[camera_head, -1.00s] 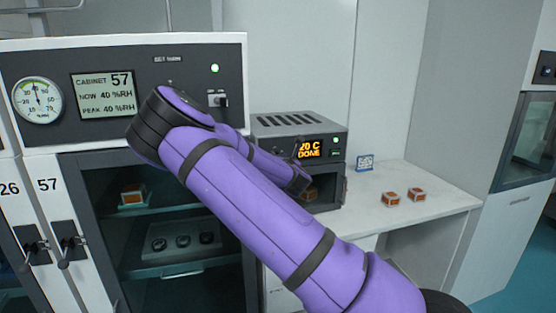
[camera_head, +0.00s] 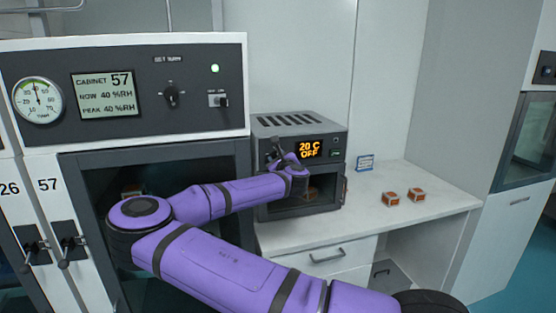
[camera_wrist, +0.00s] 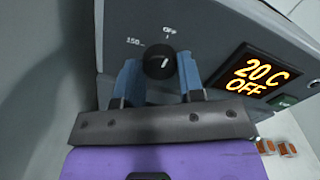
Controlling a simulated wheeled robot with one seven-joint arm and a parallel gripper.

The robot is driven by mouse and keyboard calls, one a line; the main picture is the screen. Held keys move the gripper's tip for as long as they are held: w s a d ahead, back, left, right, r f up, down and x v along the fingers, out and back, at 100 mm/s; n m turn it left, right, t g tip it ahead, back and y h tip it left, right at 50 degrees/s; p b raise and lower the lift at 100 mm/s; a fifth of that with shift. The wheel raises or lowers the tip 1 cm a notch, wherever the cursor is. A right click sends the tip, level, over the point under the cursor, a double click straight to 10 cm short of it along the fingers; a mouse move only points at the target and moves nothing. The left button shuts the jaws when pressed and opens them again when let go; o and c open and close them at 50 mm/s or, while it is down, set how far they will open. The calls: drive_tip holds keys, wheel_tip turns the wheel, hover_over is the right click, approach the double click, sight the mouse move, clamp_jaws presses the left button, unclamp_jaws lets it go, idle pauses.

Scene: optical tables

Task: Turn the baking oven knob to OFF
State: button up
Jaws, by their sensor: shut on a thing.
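The baking oven (camera_head: 300,128) is a grey box on the white counter, with vents on top and a dark window below. Its display (camera_head: 309,149) reads "20 C OFF" in orange, also in the wrist view (camera_wrist: 252,80). The black round knob (camera_wrist: 159,65) is left of the display, below the OFF mark (camera_wrist: 169,30), with 150 marked to its left. Its white line points up towards OFF. My gripper (camera_wrist: 158,72) has one blue finger on each side of the knob and is shut on it. In the head view, my gripper (camera_head: 277,152) largely hides the knob.
Cabinet 57 (camera_head: 120,100), with a gauge, a screen and its own knob (camera_head: 172,95), stands left of the oven. Several small orange-and-white blocks (camera_head: 389,198) and a blue-edged sign (camera_head: 365,163) are on the counter (camera_head: 430,205) to the right, which is otherwise clear.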

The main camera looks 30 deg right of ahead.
drive_tip(key=shift+f+n, duration=0.15)
drive_tip(key=shift+n, duration=0.35)
drive_tip(key=o, duration=0.9)
drive_tip(key=shift+s, duration=0.1)
drive_tip(key=v, duration=1)
drive_tip(key=shift+s+a, duration=0.1)
drive_tip(key=shift+s, duration=0.25)
